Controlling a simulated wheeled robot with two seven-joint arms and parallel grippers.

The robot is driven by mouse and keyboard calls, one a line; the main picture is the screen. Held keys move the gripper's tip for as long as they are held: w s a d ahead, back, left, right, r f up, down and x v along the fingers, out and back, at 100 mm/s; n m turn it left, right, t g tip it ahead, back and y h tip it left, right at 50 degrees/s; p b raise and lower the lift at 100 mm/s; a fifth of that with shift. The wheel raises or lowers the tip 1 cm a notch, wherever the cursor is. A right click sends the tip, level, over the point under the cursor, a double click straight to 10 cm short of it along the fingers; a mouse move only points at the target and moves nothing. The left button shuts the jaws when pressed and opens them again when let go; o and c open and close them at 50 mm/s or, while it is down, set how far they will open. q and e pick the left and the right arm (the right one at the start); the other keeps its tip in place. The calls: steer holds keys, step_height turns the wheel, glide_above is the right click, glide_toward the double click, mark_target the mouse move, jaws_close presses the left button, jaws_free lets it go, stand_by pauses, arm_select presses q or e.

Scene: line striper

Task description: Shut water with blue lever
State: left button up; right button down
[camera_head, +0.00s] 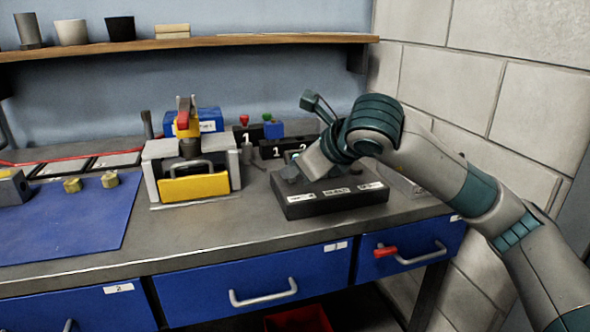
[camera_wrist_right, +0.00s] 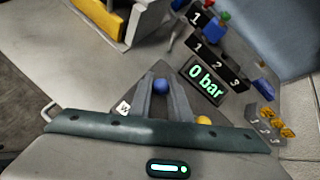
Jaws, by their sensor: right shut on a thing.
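The blue lever shows in the wrist view as a round blue knob (camera_wrist_right: 160,86) between the two fingertips of my right gripper (camera_wrist_right: 161,88). The fingers are shut on it. In the head view my right gripper (camera_head: 292,174) reaches down over a dark control box (camera_head: 335,206) with white labels on its front; there the blue knob is hidden. A yellow knob (camera_wrist_right: 203,120) sits to the right of the fingers in the wrist view, partly covered by the gripper body. A display (camera_wrist_right: 205,78) beyond the fingers reads 0 bar in green. My left gripper is not in view.
A grey machine with a yellow front (camera_head: 194,187) stands left of the box. Number blocks (camera_head: 270,148) and small red, green and blue items stand behind. A blue mat (camera_head: 70,225) lies at the left. A brick wall (camera_head: 500,80) bounds the right; a shelf (camera_head: 190,42) hangs above.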

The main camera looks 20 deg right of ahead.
steer(key=shift+f, duration=0.15)
steer(key=c, duration=1.7)
jaws_free()
steer(key=shift+s, duration=0.1)
steer(key=shift+r, duration=0.2)
steer(key=shift+s+d+r, duration=0.1)
steer(key=shift+s+r, duration=0.05)
steer(key=shift+s, duration=0.1)
steer(key=v, duration=1.6)
steer(key=shift+s+d+r, duration=0.1)
steer(key=shift+s+r, duration=0.05)
steer(key=shift+s, duration=0.15)
